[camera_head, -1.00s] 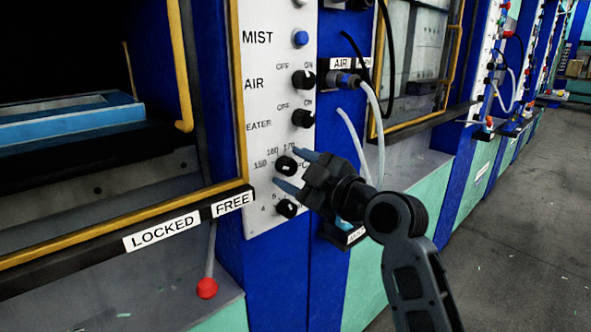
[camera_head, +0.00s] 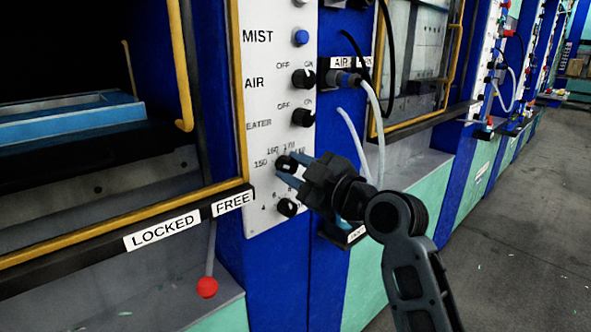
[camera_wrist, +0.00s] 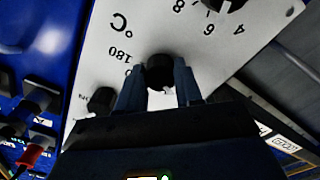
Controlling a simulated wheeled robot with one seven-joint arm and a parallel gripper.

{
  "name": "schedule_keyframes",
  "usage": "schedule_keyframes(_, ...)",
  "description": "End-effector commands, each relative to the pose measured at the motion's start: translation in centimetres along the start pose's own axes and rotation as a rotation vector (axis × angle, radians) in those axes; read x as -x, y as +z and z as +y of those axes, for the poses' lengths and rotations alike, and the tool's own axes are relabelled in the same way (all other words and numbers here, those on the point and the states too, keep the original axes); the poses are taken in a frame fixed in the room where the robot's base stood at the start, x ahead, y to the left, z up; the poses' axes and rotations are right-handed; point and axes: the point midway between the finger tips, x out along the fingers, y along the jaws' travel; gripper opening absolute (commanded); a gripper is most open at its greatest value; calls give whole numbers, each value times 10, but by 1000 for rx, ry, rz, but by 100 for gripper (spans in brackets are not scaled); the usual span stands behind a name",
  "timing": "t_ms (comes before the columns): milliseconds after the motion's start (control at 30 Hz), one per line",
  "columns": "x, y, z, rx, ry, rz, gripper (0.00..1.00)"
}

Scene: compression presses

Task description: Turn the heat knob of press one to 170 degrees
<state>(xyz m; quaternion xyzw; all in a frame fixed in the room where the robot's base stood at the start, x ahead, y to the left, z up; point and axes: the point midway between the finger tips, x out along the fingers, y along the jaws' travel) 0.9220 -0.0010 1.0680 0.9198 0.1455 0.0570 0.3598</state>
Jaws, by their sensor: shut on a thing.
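The heat knob (camera_head: 286,164) is a black round knob on the white panel, with a degree scale of 150, 160 and further marks around it. My gripper (camera_head: 290,170) is at this knob, its two blue fingers on either side of it. In the wrist view the knob (camera_wrist: 160,72) sits between the two fingertips (camera_wrist: 160,80), with "180" and "°C" printed beside it, upside down. The fingers are shut on the knob. A small white mark shows at the knob's lower edge there. Its exact setting cannot be read, as the fingers hide part of the scale.
A second black knob (camera_head: 287,207) with a smaller scale is just below. The heater switch (camera_head: 303,118) and air switch (camera_head: 303,79) are above. A black rail with LOCKED and FREE labels (camera_head: 162,230) and a red-ball lever (camera_head: 207,287) are lower left. Hoses (camera_head: 375,120) hang at right.

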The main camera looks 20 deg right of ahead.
Motion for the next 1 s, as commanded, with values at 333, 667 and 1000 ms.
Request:
schedule_keyframes(333,0,0,-1,-231,-3,-1,4)
schedule_keyframes(667,0,-1,-1,-546,-3,-2,4)
schedule_keyframes(1000,0,-2,-1,-869,-3,-3,4)
